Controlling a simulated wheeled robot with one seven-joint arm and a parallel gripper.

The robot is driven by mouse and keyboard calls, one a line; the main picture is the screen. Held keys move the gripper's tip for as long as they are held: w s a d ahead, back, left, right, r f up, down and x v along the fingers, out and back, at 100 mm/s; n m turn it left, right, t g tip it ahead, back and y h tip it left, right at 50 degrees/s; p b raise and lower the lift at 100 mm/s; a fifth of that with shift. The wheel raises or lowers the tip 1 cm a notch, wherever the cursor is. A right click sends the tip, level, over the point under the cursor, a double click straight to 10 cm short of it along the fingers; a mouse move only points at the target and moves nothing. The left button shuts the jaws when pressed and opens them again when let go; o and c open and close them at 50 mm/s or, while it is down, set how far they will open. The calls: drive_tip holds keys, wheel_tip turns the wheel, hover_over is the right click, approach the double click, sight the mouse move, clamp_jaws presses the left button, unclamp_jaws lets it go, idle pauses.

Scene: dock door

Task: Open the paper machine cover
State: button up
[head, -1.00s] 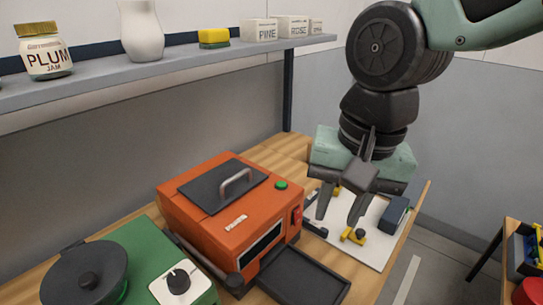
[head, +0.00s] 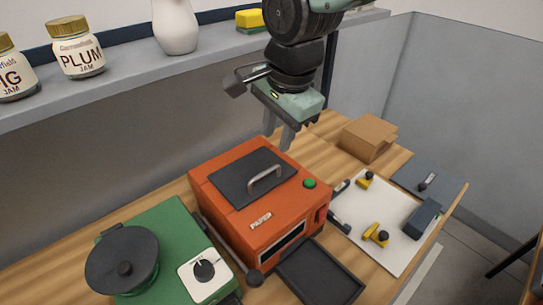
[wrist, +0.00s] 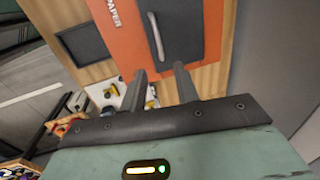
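The paper machine (head: 240,229) is an orange box on the wooden bench, labelled PAPER, with a green button and a dark tray at its front. Its dark cover (head: 236,186) lies flat on top and carries a grey bar handle (head: 266,178). The handle also shows in the wrist view (wrist: 156,38), beyond my fingertips. My gripper (head: 281,140) is above and behind the machine's back edge, apart from the cover. Its two fingers are spread with nothing between them; the gap also shows in the wrist view (wrist: 160,76).
A green machine (head: 165,245) with a black round lid stands to the left. A white board (head: 400,255) with yellow clamps lies to the right, near a cardboard box (head: 368,138). A shelf (head: 120,85) with jars and a vase runs along the wall behind.

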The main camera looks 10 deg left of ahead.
sight(270, 170)
drive_tip(key=f, duration=0.3)
drive_tip(key=a+f+p, duration=0.1)
drive_tip(key=f, duration=0.1)
drive_tip(key=w+f+p, duration=0.1)
drive_tip(key=f, duration=0.2)
drive_tip(key=shift+a+f, duration=0.15)
drive_tip(key=shift+f, duration=0.15)
clamp_jaws()
